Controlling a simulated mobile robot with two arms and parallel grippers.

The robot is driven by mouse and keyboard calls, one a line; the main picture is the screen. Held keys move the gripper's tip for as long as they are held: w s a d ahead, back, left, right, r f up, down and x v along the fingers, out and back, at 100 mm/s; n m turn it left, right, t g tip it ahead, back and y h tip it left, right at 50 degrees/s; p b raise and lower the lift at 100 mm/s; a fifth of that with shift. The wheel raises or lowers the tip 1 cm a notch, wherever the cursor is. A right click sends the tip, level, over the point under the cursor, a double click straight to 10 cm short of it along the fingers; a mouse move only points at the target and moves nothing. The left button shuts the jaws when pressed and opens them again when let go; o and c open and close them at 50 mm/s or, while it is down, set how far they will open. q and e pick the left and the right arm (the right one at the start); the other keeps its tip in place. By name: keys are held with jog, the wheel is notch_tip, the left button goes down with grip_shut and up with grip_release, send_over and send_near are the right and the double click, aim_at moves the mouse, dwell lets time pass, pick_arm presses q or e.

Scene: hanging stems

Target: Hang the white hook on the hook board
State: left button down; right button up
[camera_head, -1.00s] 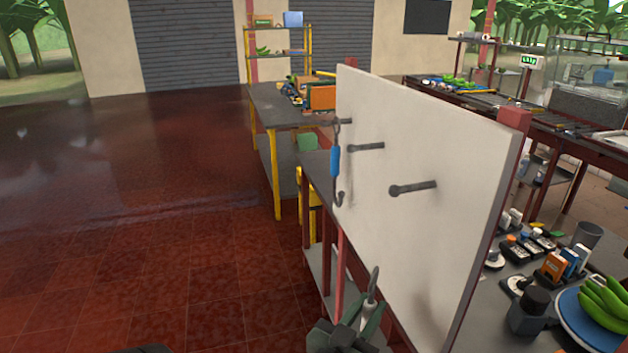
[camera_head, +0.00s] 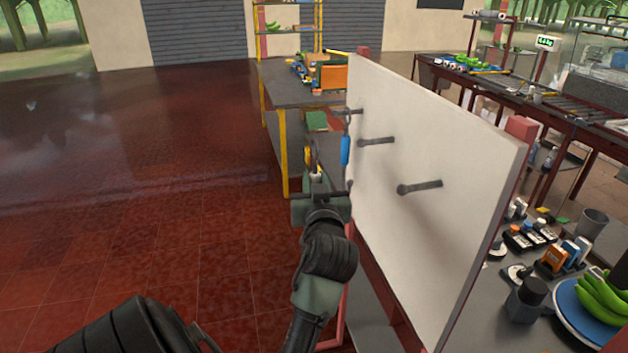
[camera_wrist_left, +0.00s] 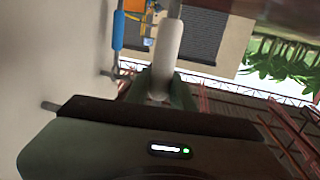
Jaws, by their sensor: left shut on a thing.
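The white hook board (camera_head: 450,150) stands upright with dark pegs on its left-facing side: a far peg, a middle peg (camera_head: 376,141) and a near peg (camera_head: 420,187). A blue hook (camera_head: 345,150) hangs from the far peg; it also shows in the left wrist view (camera_wrist_left: 118,32). My left gripper (camera_head: 318,184) is left of the board, shut on the white hook (camera_wrist_left: 168,50). The hook's white body runs away from the fingers in the wrist view. In the head view the gripper hides most of it. The hook is apart from the pegs. My right gripper is not in view.
A grey table (camera_head: 500,290) behind the board holds small boxes, a dark jar (camera_head: 526,300) and green bananas on a blue plate (camera_head: 566,315). A workbench with yellow legs (camera_head: 284,150) stands beyond. The red tiled floor on the left is clear.

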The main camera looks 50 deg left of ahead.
pick_arm(q)
jog(key=w+d+b, duration=0.1)
jog(key=w+d, duration=0.2)
jog(key=w, duration=0.2)
jog(key=shift+w, duration=0.3)
jog(key=shift+d+r, duration=0.1)
dwell(0.4)
jog(key=shift+w+d+b, duration=0.35)
jog(key=shift+w+b, duration=0.2)
jog(key=shift+w, duration=0.25)
dwell(0.5)
jog(key=shift+w+d+b, duration=0.35)
jog(key=shift+w+b, duration=0.1)
jog(key=shift+w, duration=0.15)
dwell(1.1)
jog(key=shift+w+d+b, duration=0.4)
jog(key=shift+w+b, duration=0.1)
jog(key=shift+w, duration=0.3)
jog(key=shift+w+d+b, duration=0.4)
jog(key=shift+w+b, duration=0.1)
jog(key=shift+w, duration=0.3)
dwell(1.4)
